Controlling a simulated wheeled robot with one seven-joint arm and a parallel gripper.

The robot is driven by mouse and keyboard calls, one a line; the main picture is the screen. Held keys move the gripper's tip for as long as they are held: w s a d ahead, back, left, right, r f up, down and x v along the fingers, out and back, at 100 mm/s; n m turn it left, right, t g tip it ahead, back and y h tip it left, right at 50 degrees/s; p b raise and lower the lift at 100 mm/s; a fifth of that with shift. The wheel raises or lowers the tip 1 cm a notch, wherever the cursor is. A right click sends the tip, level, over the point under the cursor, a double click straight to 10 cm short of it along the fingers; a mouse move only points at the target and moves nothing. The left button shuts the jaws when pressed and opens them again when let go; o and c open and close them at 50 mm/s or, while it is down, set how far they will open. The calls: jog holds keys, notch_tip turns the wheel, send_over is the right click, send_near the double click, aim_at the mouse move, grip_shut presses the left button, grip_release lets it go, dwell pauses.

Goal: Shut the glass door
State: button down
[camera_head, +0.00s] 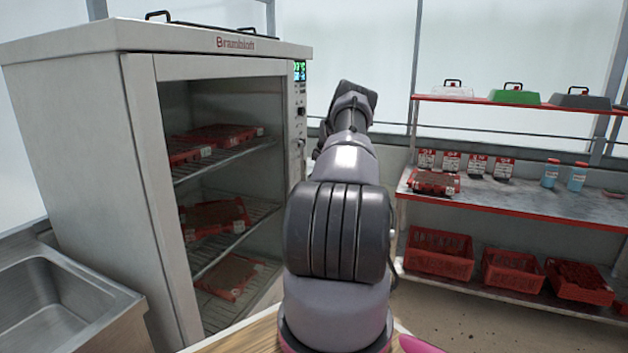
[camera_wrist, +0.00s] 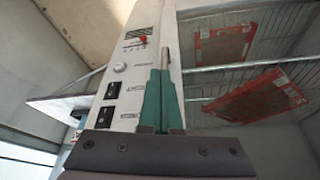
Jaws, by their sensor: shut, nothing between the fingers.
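The glass door (camera_head: 151,150) is a pale-framed pane on the front of the white cabinet (camera_head: 75,125). Its frame looks close to the cabinet front, but I cannot tell whether it sits fully flush. Red trays (camera_head: 215,217) show on wire shelves behind it. In the wrist view, my gripper (camera_wrist: 163,80) has its green fingers together and empty, in front of the cabinet's control panel (camera_wrist: 128,65). A thin metal piece shows at the fingertips; I cannot tell whether they touch anything. In the head view my arm hides the gripper and the door's lower right.
A steel sink (camera_head: 55,300) stands at the left, close to the cabinet. At the right, a bench (camera_head: 500,200) holds seed packets and blue bottles (camera_head: 577,178), with red crates (camera_head: 438,253) below. Some floor is clear in front of the crates.

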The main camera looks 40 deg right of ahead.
jog(key=v, duration=0.8)
jog(key=shift+s+d, duration=0.3)
jog(key=shift+d, duration=0.05)
